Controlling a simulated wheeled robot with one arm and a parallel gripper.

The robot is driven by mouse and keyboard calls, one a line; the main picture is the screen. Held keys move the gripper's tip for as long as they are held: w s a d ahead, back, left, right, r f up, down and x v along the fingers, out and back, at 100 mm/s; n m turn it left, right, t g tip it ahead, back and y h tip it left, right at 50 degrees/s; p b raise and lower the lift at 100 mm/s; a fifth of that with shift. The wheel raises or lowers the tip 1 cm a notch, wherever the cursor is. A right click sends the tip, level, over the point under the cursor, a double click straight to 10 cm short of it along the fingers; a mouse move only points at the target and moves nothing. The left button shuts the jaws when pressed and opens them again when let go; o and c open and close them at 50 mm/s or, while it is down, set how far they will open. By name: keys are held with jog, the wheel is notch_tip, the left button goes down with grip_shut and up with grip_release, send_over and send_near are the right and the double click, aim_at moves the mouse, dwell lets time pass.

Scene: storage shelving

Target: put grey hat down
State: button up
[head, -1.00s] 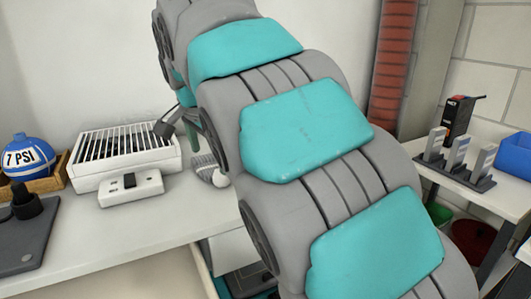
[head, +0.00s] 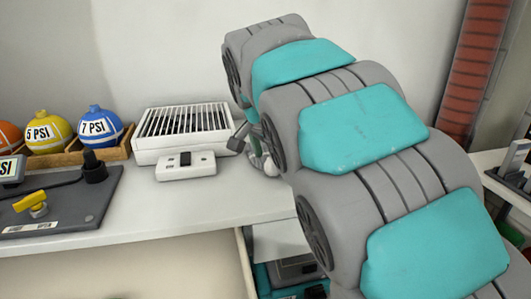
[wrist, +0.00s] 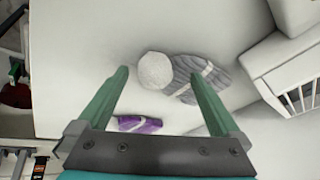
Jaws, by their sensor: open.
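The grey hat (wrist: 200,78) lies on the white counter in the wrist view, with a pale stripe and a white pom-pom (wrist: 154,70). My gripper (wrist: 158,74) is open, its two green fingers spread above the counter. The pom-pom shows between the fingertips, and the hat's body lies partly beyond the right finger. I cannot tell whether the fingers touch it. In the head view, the white pom-pom (head: 270,168) shows beside my arm, which hides most of the hat and gripper.
A purple item (wrist: 138,124) lies near the left finger. A white vented box (head: 183,132) and small white switch box (head: 186,166) stand beside the hat. Colored PSI balls (head: 98,128) sit in a wooden tray farther left. Counter in front of the boxes is clear.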

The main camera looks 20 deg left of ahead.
jog(key=shift+f, duration=0.1)
jog(key=shift+c, duration=0.3)
jog(key=c, duration=1.3)
jog(key=shift+c, duration=0.7)
